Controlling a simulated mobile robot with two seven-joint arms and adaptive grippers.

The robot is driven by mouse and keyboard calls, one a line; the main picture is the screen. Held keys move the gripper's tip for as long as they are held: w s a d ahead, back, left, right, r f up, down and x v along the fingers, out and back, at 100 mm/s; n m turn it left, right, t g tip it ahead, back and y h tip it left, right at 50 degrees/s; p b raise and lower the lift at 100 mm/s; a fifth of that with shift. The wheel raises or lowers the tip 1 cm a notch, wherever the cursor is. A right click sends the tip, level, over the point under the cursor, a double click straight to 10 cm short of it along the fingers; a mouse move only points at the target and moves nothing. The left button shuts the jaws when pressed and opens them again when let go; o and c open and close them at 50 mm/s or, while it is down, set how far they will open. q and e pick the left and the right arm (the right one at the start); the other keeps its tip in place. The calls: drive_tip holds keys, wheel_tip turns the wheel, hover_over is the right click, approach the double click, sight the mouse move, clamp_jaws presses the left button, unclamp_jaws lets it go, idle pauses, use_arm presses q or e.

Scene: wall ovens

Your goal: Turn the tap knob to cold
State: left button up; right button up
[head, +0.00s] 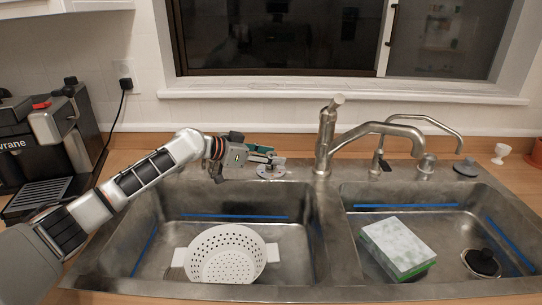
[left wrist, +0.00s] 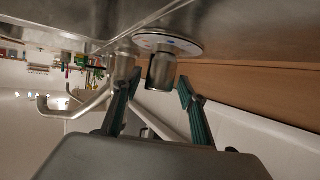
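The tap knob (left wrist: 161,70) is a short metal cylinder on a round pale plate (left wrist: 168,42) with small coloured marks. In the head view the plate (head: 271,172) sits on the sink deck left of the tap, and the gripper partly covers the knob. My left gripper (head: 272,157) is at the knob from the left. In the left wrist view my left gripper (left wrist: 158,80) is open, with its green fingers apart and the knob between their tips. I cannot tell whether either finger touches it. The metal tap (head: 325,140) stands just to the right. My right gripper is not in view.
A white colander (head: 225,243) sits in the left basin, and a green-and-white sponge (head: 397,247) in the right basin. A second thin tap (head: 378,155) stands behind the main spout. A coffee machine (head: 38,150) is at the left. The window wall rises behind the deck.

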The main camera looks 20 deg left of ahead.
use_arm(q)
drive_tip(key=v, duration=1.2)
